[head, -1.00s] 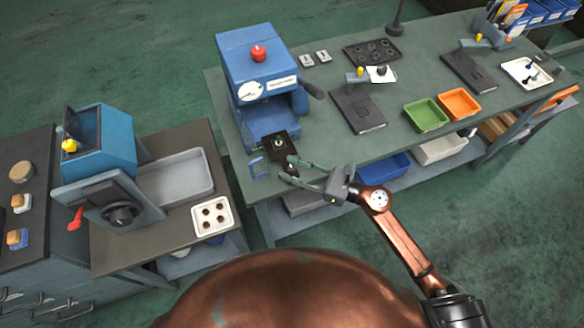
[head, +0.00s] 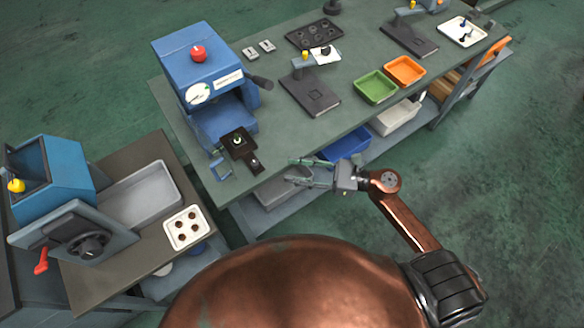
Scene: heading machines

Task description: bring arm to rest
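My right gripper (head: 312,173) is in front of the workbench's near edge, to the right of the blue press (head: 200,75). Its two fingers point left and are spread apart, with nothing between them. My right arm (head: 405,215) is copper-coloured and reaches up from the lower right. A black fixture plate (head: 240,142) with a small round part sits at the press's front, left of the gripper and apart from it. My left gripper and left arm are not in view.
The green workbench (head: 310,125) holds a green bin (head: 375,87), an orange bin (head: 405,71) and black plates. Blue and white bins sit on the shelf below. A second blue machine (head: 55,180) and a white tray with dark round parts (head: 186,228) stand left. Floor at right is clear.

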